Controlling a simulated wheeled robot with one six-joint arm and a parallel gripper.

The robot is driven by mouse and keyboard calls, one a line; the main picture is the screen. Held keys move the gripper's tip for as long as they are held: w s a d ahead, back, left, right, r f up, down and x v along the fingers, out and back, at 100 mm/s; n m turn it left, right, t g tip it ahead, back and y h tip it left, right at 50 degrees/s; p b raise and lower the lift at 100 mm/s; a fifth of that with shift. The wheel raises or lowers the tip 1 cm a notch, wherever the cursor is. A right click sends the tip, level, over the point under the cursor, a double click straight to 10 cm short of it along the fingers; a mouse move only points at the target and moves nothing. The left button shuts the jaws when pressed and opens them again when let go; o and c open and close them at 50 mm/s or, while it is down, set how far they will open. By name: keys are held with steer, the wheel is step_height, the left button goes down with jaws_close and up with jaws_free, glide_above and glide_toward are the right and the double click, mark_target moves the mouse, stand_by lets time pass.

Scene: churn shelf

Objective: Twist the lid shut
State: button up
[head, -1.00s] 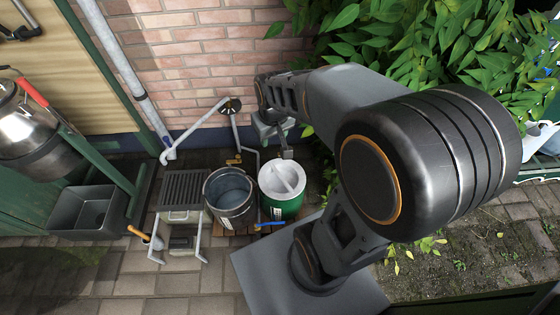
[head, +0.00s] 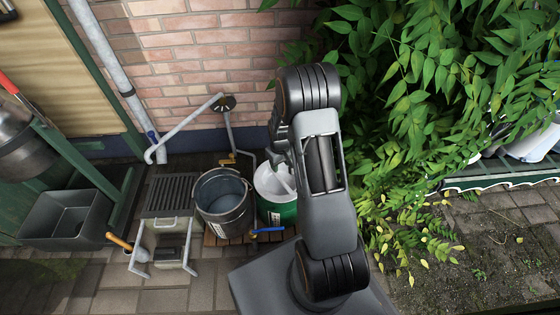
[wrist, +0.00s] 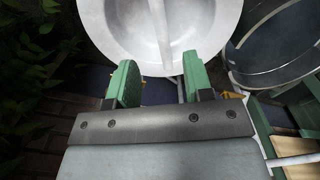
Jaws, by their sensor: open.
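A round white lid (head: 266,182) with a raised bar handle sits on a green drum (head: 281,213) by the brick wall. My arm covers the right part of the lid in the head view. In the wrist view, the white lid (wrist: 115,30) fills the top middle, its bar running roughly up and down the picture. My gripper (wrist: 160,82) is open, with its two green-padded fingers apart at the lid's near rim and nothing held between them. The bar's lower end points into the gap between the fingers. Whether a finger touches the lid, I cannot tell.
A metal bucket of water (head: 224,200) stands close left of the drum, with a grated stand (head: 168,196) beyond it. A blue-handled tool (head: 266,231) lies in front. Leafy branches (head: 420,100) crowd the right side.

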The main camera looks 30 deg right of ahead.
mark_target(280, 179)
step_height(280, 179, down, 11)
steer(key=b, duration=0.4)
steer(key=shift+r, duration=0.15)
steer(key=shift+c, duration=0.3)
jaws_close()
stand_by(0.3)
